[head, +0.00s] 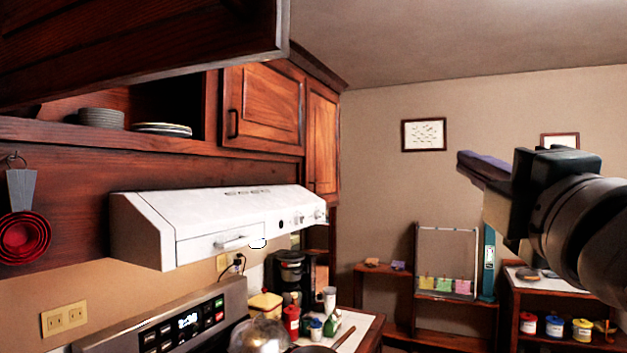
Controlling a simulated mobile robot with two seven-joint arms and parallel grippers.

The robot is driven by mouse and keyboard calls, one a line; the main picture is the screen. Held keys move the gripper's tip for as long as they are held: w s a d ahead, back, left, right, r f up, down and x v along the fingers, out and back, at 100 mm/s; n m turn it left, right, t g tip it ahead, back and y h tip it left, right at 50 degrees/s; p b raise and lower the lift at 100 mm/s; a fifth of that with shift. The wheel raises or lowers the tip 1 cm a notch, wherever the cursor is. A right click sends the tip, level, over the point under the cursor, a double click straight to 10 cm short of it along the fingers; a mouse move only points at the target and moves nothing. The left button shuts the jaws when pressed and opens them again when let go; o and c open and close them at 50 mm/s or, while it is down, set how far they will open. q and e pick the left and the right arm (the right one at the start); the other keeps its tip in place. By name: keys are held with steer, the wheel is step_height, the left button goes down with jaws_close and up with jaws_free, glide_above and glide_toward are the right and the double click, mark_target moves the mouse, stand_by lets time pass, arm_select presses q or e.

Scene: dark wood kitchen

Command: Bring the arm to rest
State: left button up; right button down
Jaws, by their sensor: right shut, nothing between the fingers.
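My right gripper (484,169) is raised at the right side of the head view, with its arm coming in from the right edge. Its fingers point left and lie together, shut with nothing between them. It is in open air in front of the beige far wall and touches nothing that I can see. My left gripper is not in view.
A white range hood (215,222) juts out at the left, above the stove panel (165,330). An open cabinet door (140,45) hangs at the upper left. Plates (101,117) stand on the open shelf. A shelf unit (509,310) stands below my right arm.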

steer(key=s+d+f+m+g+h+p, duration=0.1)
steer(key=s+d+f+m+g, duration=0.1)
steer(key=s+f+m+g, duration=0.55)
steer(key=s+d+f+m+g+h+p, duration=0.1)
steer(key=s+d+f+m+g, duration=0.2)
steer(key=f, duration=0.8)
steer(key=s+a+f+m+g, duration=0.1)
steer(key=s+f+m+g, duration=0.1)
steer(key=s, duration=0.4)
steer(key=s+a+f+m+g+y+p, duration=0.1)
steer(key=s+f+m+g, duration=0.1)
steer(key=s, duration=0.5)
steer(key=s+a+f+m+g, duration=0.1)
steer(key=s+f+m+g, duration=0.2)
steer(key=s, duration=0.3)
steer(key=shift+s+a+f+p, duration=0.2)
steer(key=shift+f+p, duration=0.2)
steer(key=shift+f, duration=0.35)
